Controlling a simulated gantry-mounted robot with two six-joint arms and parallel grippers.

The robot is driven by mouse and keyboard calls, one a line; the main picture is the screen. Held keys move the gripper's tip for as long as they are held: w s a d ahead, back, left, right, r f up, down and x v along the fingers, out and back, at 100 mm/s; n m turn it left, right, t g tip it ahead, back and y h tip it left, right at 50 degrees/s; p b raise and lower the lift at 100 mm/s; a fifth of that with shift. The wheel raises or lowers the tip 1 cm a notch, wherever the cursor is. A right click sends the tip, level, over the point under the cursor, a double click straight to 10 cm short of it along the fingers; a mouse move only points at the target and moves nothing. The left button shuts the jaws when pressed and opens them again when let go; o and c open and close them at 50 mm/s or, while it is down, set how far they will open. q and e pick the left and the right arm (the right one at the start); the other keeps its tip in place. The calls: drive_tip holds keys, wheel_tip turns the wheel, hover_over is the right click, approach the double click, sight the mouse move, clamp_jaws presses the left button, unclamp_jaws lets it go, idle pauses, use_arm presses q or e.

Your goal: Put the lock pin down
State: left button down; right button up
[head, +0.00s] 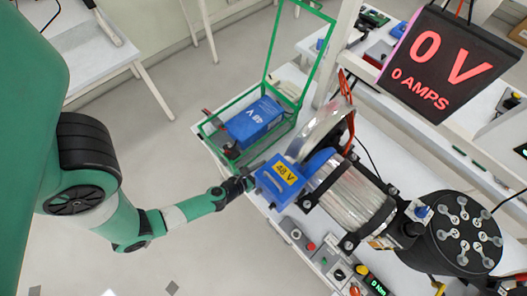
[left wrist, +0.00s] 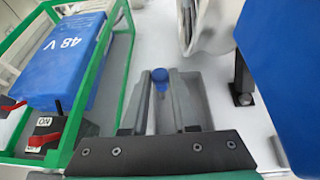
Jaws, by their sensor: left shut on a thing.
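In the head view the pin cannot be made out. My right gripper is in neither view.
The green frame (head: 270,75) holds a blue 48 V battery (head: 254,121) and stands close to the gripper. A black display (head: 445,62) reads 0 V.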

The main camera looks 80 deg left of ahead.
use_arm(q)
wheel_tip(320, 180, down, 5)
drive_tip(key=b, duration=0.4)
drive_tip(key=shift+r, duration=0.45)
drive_tip(key=shift+f, duration=0.25)
drive_tip(key=c, duration=0.7)
unclamp_jaws()
drive_tip(key=shift+r, duration=0.1)
drive_tip(key=shift+r, duration=0.1)
drive_tip(key=shift+s+d+r, duration=0.15)
drive_tip(key=shift+s, duration=0.05)
drive_tip(key=shift+v, duration=3.5)
